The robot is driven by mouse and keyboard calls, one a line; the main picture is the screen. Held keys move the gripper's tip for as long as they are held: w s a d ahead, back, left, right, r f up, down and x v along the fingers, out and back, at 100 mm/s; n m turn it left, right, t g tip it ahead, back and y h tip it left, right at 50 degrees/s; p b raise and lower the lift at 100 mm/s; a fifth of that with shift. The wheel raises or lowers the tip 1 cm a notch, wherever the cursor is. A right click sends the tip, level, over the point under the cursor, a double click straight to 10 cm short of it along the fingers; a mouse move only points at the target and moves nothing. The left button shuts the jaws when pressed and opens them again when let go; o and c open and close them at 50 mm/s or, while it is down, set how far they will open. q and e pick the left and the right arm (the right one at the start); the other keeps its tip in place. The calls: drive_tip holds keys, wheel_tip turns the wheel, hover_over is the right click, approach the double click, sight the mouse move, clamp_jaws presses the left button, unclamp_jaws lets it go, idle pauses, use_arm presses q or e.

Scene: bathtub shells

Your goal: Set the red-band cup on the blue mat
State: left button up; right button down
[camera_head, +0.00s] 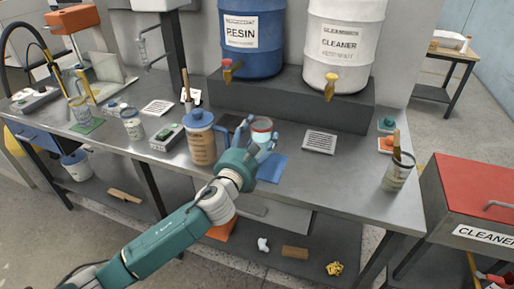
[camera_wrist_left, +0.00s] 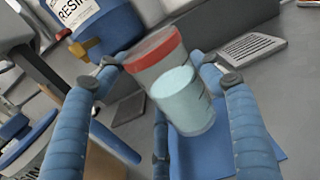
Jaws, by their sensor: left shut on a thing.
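The red-band cup (camera_head: 262,125) is a clear cup with a red band at its rim and pale blue contents. My left gripper (camera_head: 266,146) is shut on it, and the cup also shows between the blue fingers in the left wrist view (camera_wrist_left: 177,95). The blue mat (camera_head: 272,168) lies flat on the bench, just in front of the cup in the head view. In the left wrist view the mat (camera_wrist_left: 215,158) shows below and behind the cup. I cannot tell whether the cup's base touches anything. My right gripper is not in view.
A blue-lidded brown jug (camera_head: 201,143) stands close left of the gripper. The resin drum (camera_head: 252,45) and cleaner drum (camera_head: 343,50) stand on a raised shelf behind. A brush can (camera_head: 397,174) stands at the right end.

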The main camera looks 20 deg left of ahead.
use_arm(q)
wheel_tip(320, 180, down, 4)
drive_tip(key=shift+r+b, duration=0.15)
drive_tip(key=shift+b, duration=0.3)
drive_tip(key=shift+f, duration=0.2)
drive_tip(key=o, duration=1.3)
drive_tip(key=shift+c, duration=0.2)
drive_tip(key=shift+r, duration=0.15)
